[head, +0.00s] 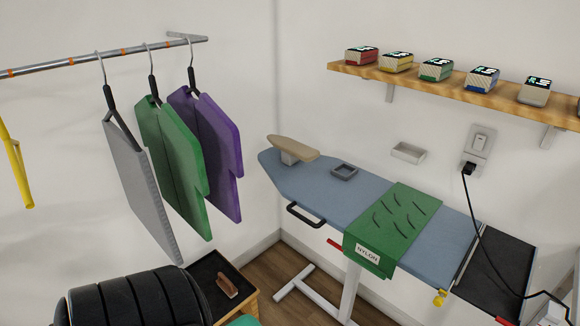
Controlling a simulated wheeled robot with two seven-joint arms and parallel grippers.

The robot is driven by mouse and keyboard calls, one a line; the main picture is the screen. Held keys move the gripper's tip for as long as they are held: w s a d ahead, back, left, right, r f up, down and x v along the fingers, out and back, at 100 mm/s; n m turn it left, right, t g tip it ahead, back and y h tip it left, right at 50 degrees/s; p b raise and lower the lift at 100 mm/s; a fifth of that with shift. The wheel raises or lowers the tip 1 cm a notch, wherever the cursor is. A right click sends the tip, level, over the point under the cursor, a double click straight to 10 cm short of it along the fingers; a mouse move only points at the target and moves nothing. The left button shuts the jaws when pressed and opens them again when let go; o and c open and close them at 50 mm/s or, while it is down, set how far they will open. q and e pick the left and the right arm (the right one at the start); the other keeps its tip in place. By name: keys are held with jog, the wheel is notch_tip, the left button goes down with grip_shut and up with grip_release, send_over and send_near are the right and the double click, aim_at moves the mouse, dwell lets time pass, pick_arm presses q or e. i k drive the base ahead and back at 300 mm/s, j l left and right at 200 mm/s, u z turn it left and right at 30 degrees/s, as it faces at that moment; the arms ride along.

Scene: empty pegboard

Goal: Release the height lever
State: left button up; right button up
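The ironing board (325,191) has a blue-grey top and stands along the right wall on white legs. A small red lever (336,244) sticks out under its near edge, left of the green cloth. A black loop handle (305,215) is fixed to the near edge further left. A yellow knob (439,298) sits under the board's right part. Another small red piece (502,321) shows at the bottom edge; I cannot tell what it is.
A green cloth labelled NYLON (400,218) drapes over the board. A black cord (478,230) hangs from the wall outlet (479,149). Several shirts, one a green shirt (172,160), hang on a rail (80,60) at left. A wooden box (247,304) stands below. Floor (265,271) is partly clear.

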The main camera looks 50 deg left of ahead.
aim_at(330, 242)
jog(key=u, duration=1.25)
jog(key=i+j+u, duration=0.1)
jog(key=i+u, duration=0.55)
jog(key=k+j, duration=0.05)
